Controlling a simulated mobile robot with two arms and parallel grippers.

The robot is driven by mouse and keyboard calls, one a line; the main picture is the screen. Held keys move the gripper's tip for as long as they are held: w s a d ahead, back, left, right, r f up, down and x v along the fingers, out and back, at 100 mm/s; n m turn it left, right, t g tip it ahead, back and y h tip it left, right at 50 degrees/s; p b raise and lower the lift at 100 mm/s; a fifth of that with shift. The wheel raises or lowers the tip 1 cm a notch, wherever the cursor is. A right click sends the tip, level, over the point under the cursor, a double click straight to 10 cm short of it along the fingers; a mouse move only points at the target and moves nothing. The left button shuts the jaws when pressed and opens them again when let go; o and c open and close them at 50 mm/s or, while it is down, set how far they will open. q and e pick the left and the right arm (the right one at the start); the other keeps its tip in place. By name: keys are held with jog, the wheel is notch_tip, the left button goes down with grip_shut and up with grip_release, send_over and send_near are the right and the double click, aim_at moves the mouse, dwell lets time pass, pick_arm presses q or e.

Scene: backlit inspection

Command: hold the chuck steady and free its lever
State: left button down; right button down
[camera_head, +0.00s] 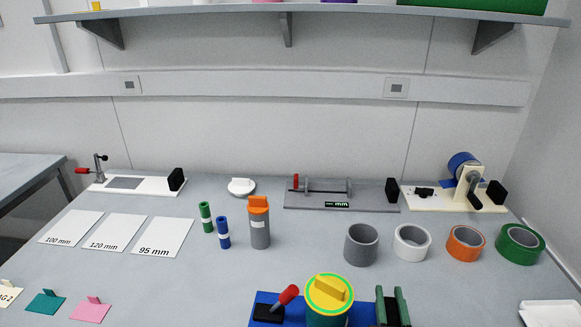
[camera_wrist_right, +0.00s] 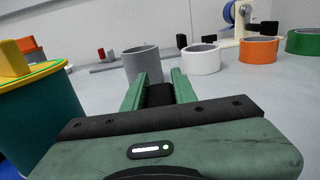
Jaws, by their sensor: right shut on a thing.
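The chuck's blue base (camera_head: 258,298) is at the bottom edge of the head view, partly cut off. Its red lever (camera_head: 289,294) tilts up to the right from a black block. A teal jar with a yellow lid (camera_head: 329,293) stands upright at the base, beside the lever; it also shows at the left of the right wrist view (camera_wrist_right: 40,120). My right gripper (camera_head: 392,300) is to the right of the jar. Its green fingers are shut on a dark block (camera_wrist_right: 160,95), seemingly the chuck's grip block. My left gripper is not in view.
Grey (camera_head: 361,245), white (camera_head: 412,242), orange (camera_head: 466,243) and green (camera_head: 520,244) rings stand behind and to the right. An orange-capped grey bottle (camera_head: 260,228) and blue and green cylinders stand behind the chuck. Fixtures line the back.

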jog(key=c, duration=1.1)
grip_release()
jog(key=shift+f, duration=0.3)
jog(key=shift+o, duration=0.3)
jog(key=shift+r, duration=0.1)
